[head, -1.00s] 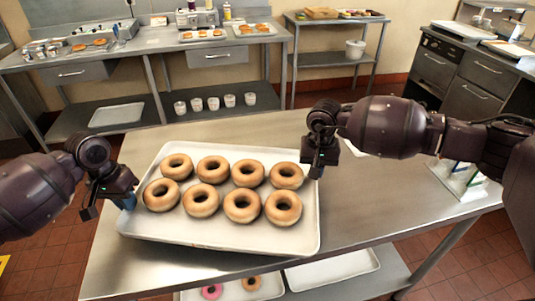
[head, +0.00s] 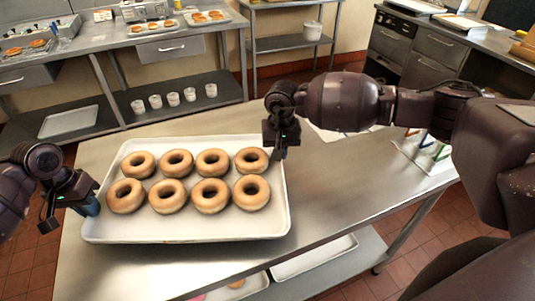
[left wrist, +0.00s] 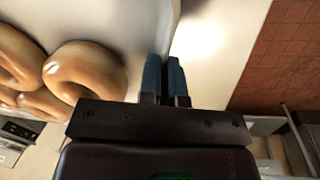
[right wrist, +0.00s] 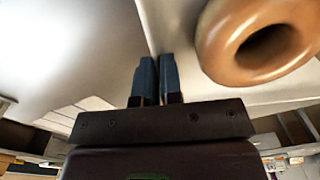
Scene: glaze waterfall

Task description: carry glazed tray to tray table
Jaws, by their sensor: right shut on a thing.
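A white tray (head: 200,234) holds several glossy golden-brown ring doughnuts (head: 212,162) in two rows, over the steel table (head: 350,185). I cannot tell whether the tray touches the table. My left gripper (head: 91,207) is shut on the tray's left rim. In the left wrist view its blue fingers (left wrist: 165,75) pinch the rim, with doughnuts (left wrist: 85,70) beside them. My right gripper (head: 281,150) is shut on the tray's right rim near the far corner. In the right wrist view its fingers (right wrist: 156,78) pinch the rim, with a doughnut (right wrist: 258,40) close by.
A back counter (head: 90,45) carries trays of pastries, and several white cups (head: 172,99) stand on its lower shelf. A small coloured rack (head: 428,150) sits at the table's right end. Drawer units (head: 403,55) stand at right. More trays (head: 315,257) lie on the table's lower shelf.

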